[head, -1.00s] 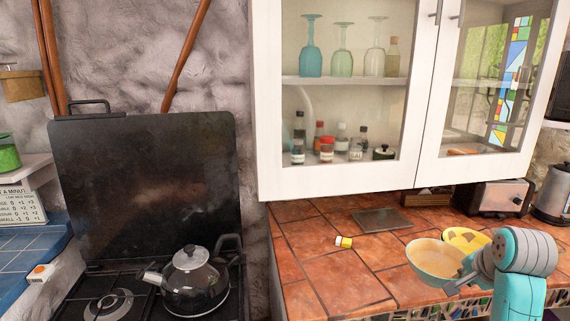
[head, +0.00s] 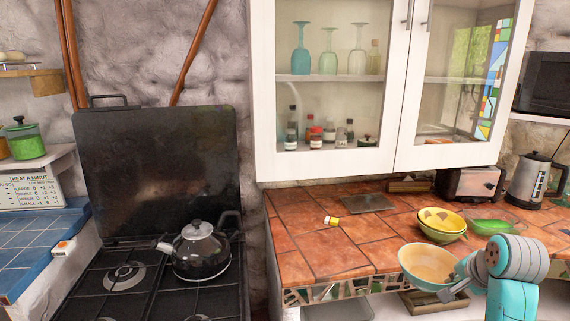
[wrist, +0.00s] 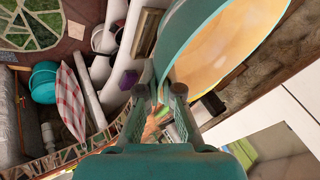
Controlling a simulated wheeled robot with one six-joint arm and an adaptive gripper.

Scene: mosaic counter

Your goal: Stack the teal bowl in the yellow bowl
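The teal bowl (head: 428,265), teal outside and cream inside, hangs tilted in front of the tiled counter's front edge in the head view. My gripper (head: 462,283) is at its lower right rim. In the wrist view the fingers of my gripper (wrist: 164,92) are closed on the rim of the teal bowl (wrist: 208,42), which rises to the upper right. The yellow bowl (head: 456,221) sits on the counter behind, above the teal bowl in the picture. Its inside looks patterned or holds something, and its lower part looks greenish. The two bowls are apart.
On the tiled counter (head: 305,262) lie a small yellow-and-white item (head: 331,220), a dark slab (head: 368,203) and a green dish (head: 494,227). A toaster (head: 470,184) and a kettle (head: 527,181) stand behind. A wall cabinet (head: 340,168) hangs above. A stove with a teapot (head: 200,250) is left.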

